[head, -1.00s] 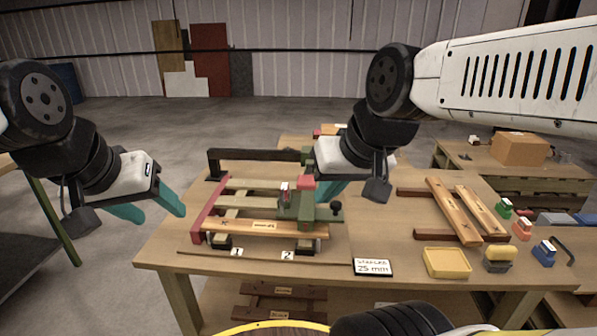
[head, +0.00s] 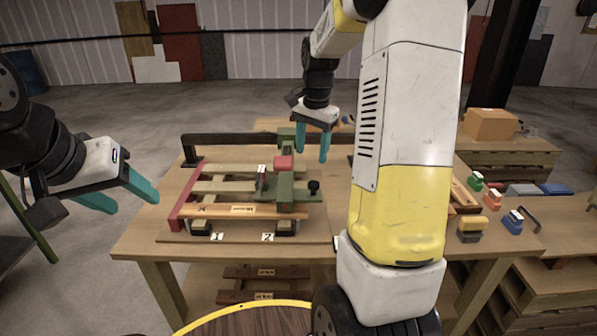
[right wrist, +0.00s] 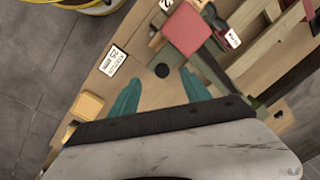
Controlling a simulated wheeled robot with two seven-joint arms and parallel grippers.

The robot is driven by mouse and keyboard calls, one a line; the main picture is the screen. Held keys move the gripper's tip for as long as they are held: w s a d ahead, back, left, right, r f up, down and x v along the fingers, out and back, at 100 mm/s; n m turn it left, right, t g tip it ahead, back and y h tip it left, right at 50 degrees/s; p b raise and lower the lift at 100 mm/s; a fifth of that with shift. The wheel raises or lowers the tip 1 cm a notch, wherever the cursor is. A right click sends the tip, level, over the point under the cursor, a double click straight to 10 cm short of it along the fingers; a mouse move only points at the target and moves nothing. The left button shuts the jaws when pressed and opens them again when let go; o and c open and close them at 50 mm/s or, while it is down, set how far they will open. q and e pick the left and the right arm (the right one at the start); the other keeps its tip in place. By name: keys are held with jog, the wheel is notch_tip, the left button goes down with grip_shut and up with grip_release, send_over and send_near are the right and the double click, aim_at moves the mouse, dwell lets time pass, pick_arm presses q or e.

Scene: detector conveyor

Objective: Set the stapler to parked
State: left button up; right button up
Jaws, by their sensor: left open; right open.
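The stapler appears to be the green unit (head: 285,190) with a red block (head: 283,162) on top and a black knob (head: 314,187) at its right. It sits across the slatted wooden frame on the bench. In the right wrist view, the red block (right wrist: 187,28) and black knob (right wrist: 162,71) lie just beyond my fingertips. My right gripper (head: 313,158) is open and empty, pointing down behind and right of the red block, apart from it. It also shows in the right wrist view (right wrist: 160,84). My left gripper (head: 134,205) is open and empty, left of the bench.
A dark rail (head: 240,138) runs behind the frame. Coloured small blocks, including a blue one (head: 514,222), stand at the right. My right arm hides the bench's right middle.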

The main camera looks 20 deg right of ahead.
jog(key=m+g, duration=0.1)
jog(key=m, duration=0.1)
send_over(314, 183)
notch_tip(314, 183, down, 4)
jog(key=shift+f, duration=0.45)
notch_tip(314, 183, down, 7)
jog(key=shift+f, duration=0.2)
grip_shut()
dwell(0.9)
